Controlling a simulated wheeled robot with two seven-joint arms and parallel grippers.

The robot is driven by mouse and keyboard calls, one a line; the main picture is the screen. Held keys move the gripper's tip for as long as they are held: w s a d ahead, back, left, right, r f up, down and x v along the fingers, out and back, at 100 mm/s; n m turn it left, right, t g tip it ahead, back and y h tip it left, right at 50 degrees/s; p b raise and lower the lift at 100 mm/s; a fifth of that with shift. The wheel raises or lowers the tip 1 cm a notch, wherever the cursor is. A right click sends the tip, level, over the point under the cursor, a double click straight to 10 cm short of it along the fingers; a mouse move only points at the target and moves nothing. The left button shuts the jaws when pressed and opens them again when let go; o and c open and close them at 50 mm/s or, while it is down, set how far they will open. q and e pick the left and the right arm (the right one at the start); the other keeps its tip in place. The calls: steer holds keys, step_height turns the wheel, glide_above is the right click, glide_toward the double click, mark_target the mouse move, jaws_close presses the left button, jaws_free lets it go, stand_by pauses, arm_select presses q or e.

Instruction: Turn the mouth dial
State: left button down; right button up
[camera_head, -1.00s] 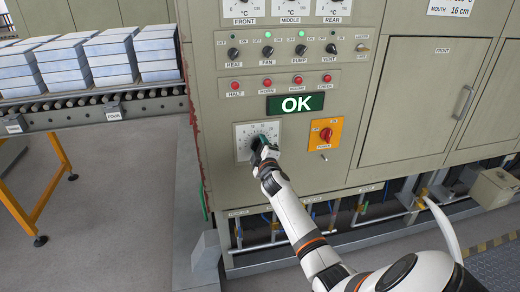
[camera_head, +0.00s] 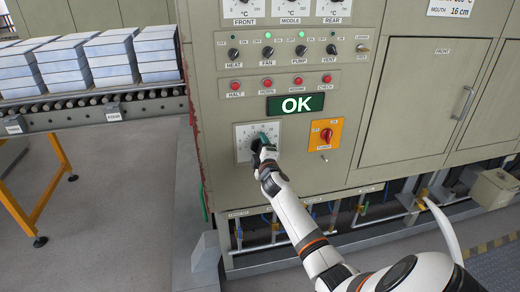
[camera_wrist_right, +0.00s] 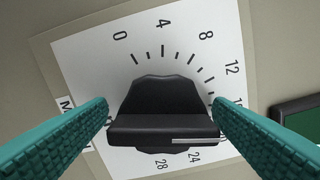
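The mouth dial (camera_wrist_right: 163,110) is a black knob with a white pointer line, on a white scale plate (camera_wrist_right: 85,60) with numbers from 0 to 28. Its pointer line lies toward the right, on the side between 12 and 24; the number there is hidden by a finger. In the head view the scale plate (camera_head: 243,132) is on the panel's lower left, and my gripper covers the knob. My right gripper (camera_wrist_right: 161,108) has its teal fingers against both ends of the knob. It also shows in the head view (camera_head: 262,143). My left gripper is out of view.
A green OK display (camera_head: 296,104) is above the dial, and an orange plate with a red power switch (camera_head: 325,134) is to its right. Rows of buttons and switches are higher up. A roller conveyor (camera_head: 90,106) with stacked blocks stands at left.

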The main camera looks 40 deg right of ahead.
steer(key=v, duration=1.2)
stand_by(0.6)
steer(key=s+a+f+m+g+y, duration=0.1)
steer(key=s+a+f+g+y, duration=0.15)
steer(key=f, duration=0.85)
steer(key=s+a+f+m+g+y, duration=0.15)
steer(key=s+a+f, duration=0.25)
steer(key=f, duration=0.8)
steer(key=s+a+f+g+y, duration=0.1)
steer(key=s+a+f+g, duration=0.25)
steer(key=f, duration=0.75)
steer(key=s+a+f+m+g+y, duration=0.15)
steer(key=s+a+f, duration=0.25)
steer(key=s+f, duration=0.45)
steer(key=s+a+f+m+g+y, duration=0.1)
steer(key=s+a+f+g, duration=0.1)
steer(key=s+a+f, duration=0.45)
steer(key=s+a+f+m+g, duration=0.1)
steer(key=s+a+f+g, duration=0.1)
steer(key=s, duration=0.8)
steer(key=s+a+f+g+y, duration=0.1)
steer(key=s+f, duration=0.3)
steer(key=s, duration=0.6)
steer(key=shift+s+a+f+m+g, duration=0.15)
steer(key=shift+s+a+m+g, duration=0.25)
steer(key=shift+a, duration=0.1)
